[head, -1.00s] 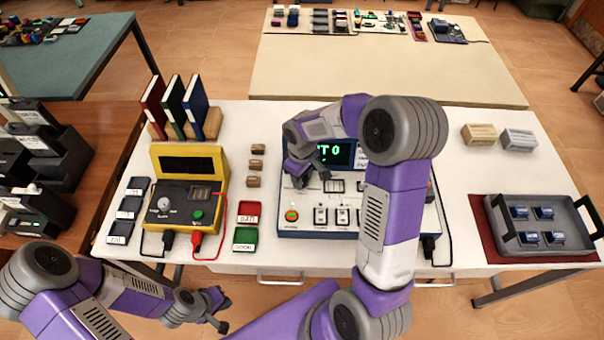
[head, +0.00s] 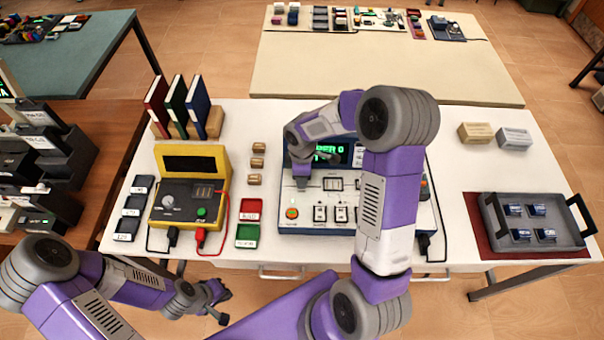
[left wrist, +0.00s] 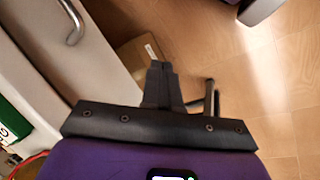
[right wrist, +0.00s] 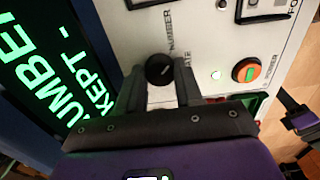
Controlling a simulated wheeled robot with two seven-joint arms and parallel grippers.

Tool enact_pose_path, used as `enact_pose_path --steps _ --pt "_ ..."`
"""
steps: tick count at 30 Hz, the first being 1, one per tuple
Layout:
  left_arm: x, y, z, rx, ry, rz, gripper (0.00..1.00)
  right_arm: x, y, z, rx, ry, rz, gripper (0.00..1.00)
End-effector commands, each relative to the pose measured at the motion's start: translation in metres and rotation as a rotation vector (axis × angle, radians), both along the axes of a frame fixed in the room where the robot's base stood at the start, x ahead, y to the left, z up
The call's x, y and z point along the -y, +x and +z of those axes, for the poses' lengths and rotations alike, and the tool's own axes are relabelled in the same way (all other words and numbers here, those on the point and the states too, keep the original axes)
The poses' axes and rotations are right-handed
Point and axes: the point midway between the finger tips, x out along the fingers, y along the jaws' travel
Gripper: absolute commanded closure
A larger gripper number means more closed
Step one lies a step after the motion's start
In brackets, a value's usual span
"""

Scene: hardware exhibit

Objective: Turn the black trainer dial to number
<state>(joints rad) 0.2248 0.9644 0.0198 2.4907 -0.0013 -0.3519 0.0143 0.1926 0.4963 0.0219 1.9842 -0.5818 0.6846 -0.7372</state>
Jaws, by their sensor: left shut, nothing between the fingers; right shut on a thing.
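The black trainer dial (right wrist: 158,69) sits on the white panel of the trainer (head: 390,221). In the right wrist view it shows between the fingers of my right gripper (right wrist: 160,92), which is shut on it. Printed labels lie beside the dial, one reading NUMBER. In the head view my right gripper (head: 301,184) is at the panel's left part and hides the dial. My left gripper (head: 221,306) is shut and empty, in front of the table.
A lit orange button (right wrist: 246,70) is near the dial. A yellow meter (head: 190,185), red tray (head: 250,211) and green tray (head: 247,236) stand left of the trainer. A grey tray (head: 550,206) with blue parts is at the right. My right forearm crosses the trainer.

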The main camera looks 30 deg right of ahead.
Motion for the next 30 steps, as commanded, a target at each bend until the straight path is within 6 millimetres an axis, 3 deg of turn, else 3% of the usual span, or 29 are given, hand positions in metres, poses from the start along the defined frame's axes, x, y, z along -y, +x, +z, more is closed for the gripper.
enact_pose_path --steps 14,15,19,30 --pt "-0.0001 0.0000 0.0007 0.000 0.000 0.000 1.00 -0.0004 0.0015 0.0011 0.006 0.000 0.015 0.95" --pt "-0.0001 0.0000 0.0007 0.000 0.000 0.000 1.00 -0.0004 0.0014 0.0010 0.005 0.000 0.015 0.60" --pt "0.0001 0.0000 0.0007 0.000 0.000 0.000 1.00 -0.0004 0.0011 0.0008 0.004 0.000 0.014 0.40" --pt "0.0000 0.0000 0.0025 0.000 0.000 0.000 1.00 0.0000 0.0008 0.0073 0.003 -0.001 0.012 0.39"
